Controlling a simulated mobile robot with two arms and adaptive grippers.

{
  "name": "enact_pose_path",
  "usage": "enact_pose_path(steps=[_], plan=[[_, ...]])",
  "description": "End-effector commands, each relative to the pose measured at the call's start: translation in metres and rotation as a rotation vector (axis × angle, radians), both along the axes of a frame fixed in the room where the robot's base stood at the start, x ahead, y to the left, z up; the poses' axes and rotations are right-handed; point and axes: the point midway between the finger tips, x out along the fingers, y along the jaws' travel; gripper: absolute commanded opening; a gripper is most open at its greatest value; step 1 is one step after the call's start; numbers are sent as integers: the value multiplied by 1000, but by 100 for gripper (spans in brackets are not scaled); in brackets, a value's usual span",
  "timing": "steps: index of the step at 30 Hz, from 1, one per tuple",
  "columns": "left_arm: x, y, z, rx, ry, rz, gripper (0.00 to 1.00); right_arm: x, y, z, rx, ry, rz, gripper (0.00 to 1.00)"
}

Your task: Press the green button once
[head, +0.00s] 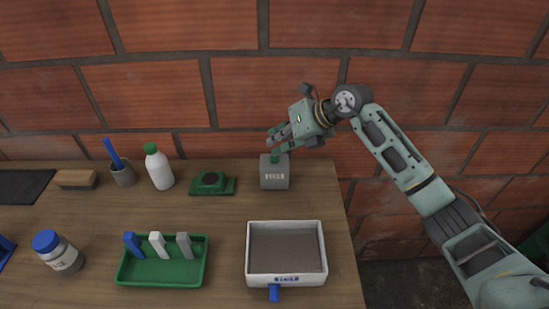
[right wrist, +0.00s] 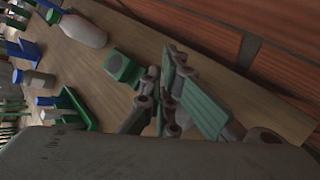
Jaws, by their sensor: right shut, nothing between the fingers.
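A small grey box (head: 274,178) with a pale label stands at the back right of the wooden table. The green button (head: 275,157) sits on top of it. My right gripper (head: 274,140) is shut and empty, just above the button in the head view. I cannot tell whether it touches the button. In the right wrist view the shut fingers (right wrist: 158,100) show, but I cannot make out the button there. My left gripper is not in view.
A green block with a dark round top (head: 211,182) is left of the box. A white bottle (head: 159,168) stands farther left. In front are a white-rimmed tray (head: 286,274) and a green tray (head: 130,270) with several clips. A brick wall (head: 240,95) stands close behind.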

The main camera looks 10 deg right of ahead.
Motion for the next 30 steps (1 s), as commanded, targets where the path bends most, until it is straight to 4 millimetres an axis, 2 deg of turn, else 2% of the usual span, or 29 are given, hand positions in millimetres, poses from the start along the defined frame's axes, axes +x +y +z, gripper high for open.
enact_pose_path(steps=[30], plan=[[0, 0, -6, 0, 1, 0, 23, 0, 0, -8, 0, 0, 0, 0]])
